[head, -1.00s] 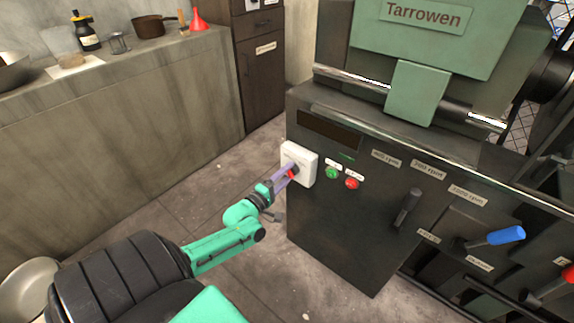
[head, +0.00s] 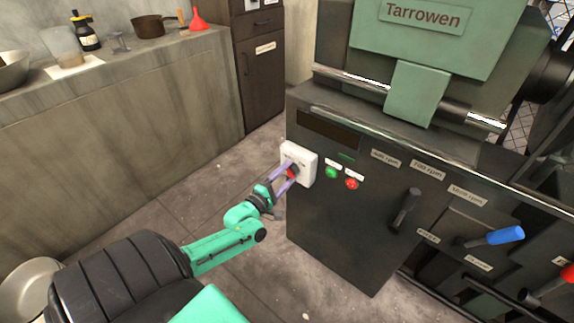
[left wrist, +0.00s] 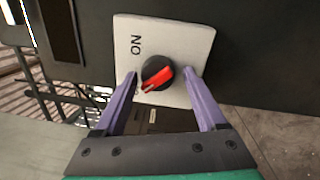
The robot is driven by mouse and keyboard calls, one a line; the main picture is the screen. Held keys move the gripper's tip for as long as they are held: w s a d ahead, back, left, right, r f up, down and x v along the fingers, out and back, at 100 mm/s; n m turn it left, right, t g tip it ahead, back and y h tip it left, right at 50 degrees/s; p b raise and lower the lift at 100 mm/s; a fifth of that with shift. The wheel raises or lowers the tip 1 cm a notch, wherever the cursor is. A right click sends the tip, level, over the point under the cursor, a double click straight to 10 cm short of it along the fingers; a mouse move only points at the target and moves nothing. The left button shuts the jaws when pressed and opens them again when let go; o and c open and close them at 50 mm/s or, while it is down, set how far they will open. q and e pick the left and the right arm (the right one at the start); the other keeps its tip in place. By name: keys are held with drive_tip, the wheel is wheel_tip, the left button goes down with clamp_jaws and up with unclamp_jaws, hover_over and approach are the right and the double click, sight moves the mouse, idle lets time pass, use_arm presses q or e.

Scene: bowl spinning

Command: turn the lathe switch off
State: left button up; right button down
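The lathe switch is a white plate (head: 303,157) on the left end of the lathe's dark front. It carries a round black knob with a red pointer bar (left wrist: 157,74). In the left wrist view, "ON" is printed at the plate's upper left, and the bar runs from upper right to lower left. Another mark below is mostly hidden by a finger. My left gripper (head: 285,175) is at the switch with its purple fingers apart, one on each side of the knob. Small gaps seem to show beside the knob; contact is unclear. My right gripper is not in view.
Green (head: 332,172) and red (head: 352,184) buttons sit right of the switch. A dark lever (head: 406,207) and a blue-handled lever (head: 498,237) stick out further right. A counter (head: 120,100) with cookware stands at the left. The floor between is clear.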

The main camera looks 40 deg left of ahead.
use_arm(q)
drive_tip(key=shift+r, duration=0.1)
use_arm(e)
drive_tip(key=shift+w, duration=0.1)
use_arm(q)
drive_tip(key=s+f+p, duration=0.1)
drive_tip(key=s+p, duration=0.1)
drive_tip(key=s, duration=1.2)
drive_tip(key=shift+s+d, duration=0.15)
drive_tip(key=shift+s, duration=0.1)
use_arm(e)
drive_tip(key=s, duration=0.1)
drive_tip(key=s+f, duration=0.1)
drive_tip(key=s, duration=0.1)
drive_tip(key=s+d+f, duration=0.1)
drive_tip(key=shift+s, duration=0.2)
